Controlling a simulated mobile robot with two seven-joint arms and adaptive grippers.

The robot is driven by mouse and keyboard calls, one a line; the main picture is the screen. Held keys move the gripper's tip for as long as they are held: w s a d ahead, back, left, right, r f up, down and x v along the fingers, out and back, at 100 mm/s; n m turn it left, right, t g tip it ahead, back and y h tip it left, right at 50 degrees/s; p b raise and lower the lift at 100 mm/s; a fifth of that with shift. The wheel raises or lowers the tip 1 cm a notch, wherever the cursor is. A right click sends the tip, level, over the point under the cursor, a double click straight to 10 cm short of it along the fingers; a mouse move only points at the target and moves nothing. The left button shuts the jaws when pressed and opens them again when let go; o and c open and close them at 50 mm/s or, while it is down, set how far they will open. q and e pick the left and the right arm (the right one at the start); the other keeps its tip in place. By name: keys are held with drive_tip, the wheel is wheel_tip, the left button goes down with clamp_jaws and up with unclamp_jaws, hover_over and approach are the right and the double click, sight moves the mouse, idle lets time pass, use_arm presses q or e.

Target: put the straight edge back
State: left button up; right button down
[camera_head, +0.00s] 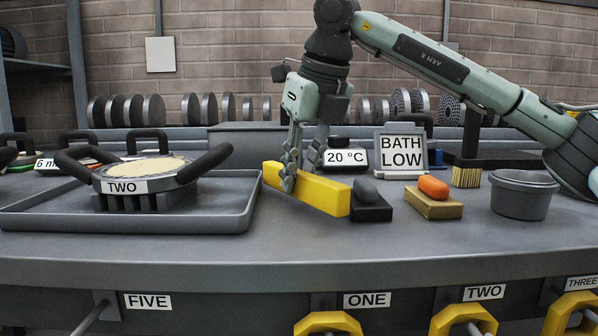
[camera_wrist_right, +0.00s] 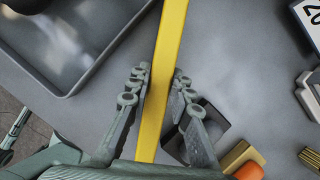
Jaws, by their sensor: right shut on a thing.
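The straight edge is a long yellow bar. In the head view the straight edge (camera_head: 322,196) is near the middle of the bench, between the grey tray and a small black block. My right gripper (camera_head: 289,184) comes down from above and is shut on it towards its left end. In the right wrist view the straight edge (camera_wrist_right: 163,80) runs up the picture between the two fingers of my right gripper (camera_wrist_right: 160,88), one finger on each side. I cannot tell whether the bar touches the bench. My left gripper is not in view.
The grey tray (camera_head: 232,222) holds a round pan labelled TWO (camera_head: 147,184). Right of the bar are a black block (camera_head: 370,211) with a grey piece, a tan block (camera_head: 434,208) with an orange piece, and a grey tub (camera_head: 523,199). The BATH LOW sign (camera_head: 402,153) stands behind.

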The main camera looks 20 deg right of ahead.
idle(0.5)
drive_tip(key=shift+f+b, duration=0.5)
drive_tip(key=shift+f, duration=0.15)
drive_tip(key=shift+f, duration=0.2)
drive_tip(key=shift+c, duration=0.5)
unclamp_jaws()
drive_tip(key=shift+r, duration=0.1)
idle(0.5)
drive_tip(key=shift+p+v, duration=2.3)
drive_tip(key=shift+v, duration=2.15)
